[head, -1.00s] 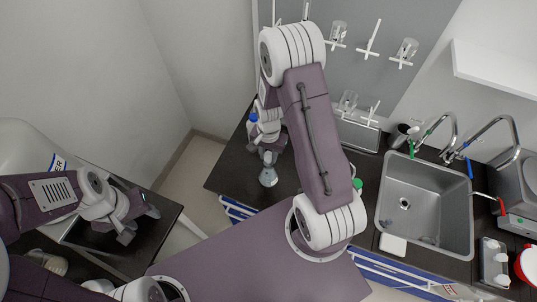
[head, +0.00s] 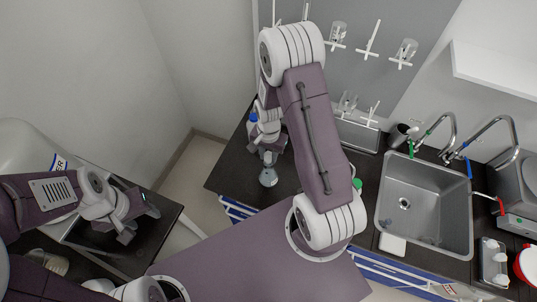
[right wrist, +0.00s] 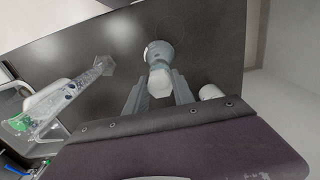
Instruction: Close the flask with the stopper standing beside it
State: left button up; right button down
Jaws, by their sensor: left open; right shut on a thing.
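A clear glass flask (head: 268,177) stands near the front edge of the dark counter. It also shows in the right wrist view (right wrist: 158,50), just beyond my fingertips. My right gripper (head: 268,157) is above the flask, shut on a pale, faceted stopper (right wrist: 160,82). In the right wrist view the stopper lies between the fingers (right wrist: 158,92) and lines up with the flask's top. I cannot tell whether it is seated in the neck. My left gripper (head: 126,234) is open and empty at the lower left, over a separate dark bench, far from the flask.
A blue-capped bottle (head: 253,118) stands behind the flask, close to my right wrist. A clear vessel with green on it (right wrist: 50,103) lies left in the right wrist view. A sink (head: 425,205) is to the right. Bare counter (head: 226,176) lies left of the flask.

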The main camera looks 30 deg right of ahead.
jog(key=shift+f+b, duration=0.75)
jog(key=shift+f, duration=0.2)
dwell(0.4)
jog(key=c, duration=1)
grip_release()
jog(key=shift+r, duration=0.1)
jog(key=shift+r, duration=0.25)
notch_tip(320, 180, up, 8)
jog(key=shift+s+r+b, duration=0.1)
jog(key=shift+r+b, duration=0.15)
jog(key=shift+b, duration=0.55)
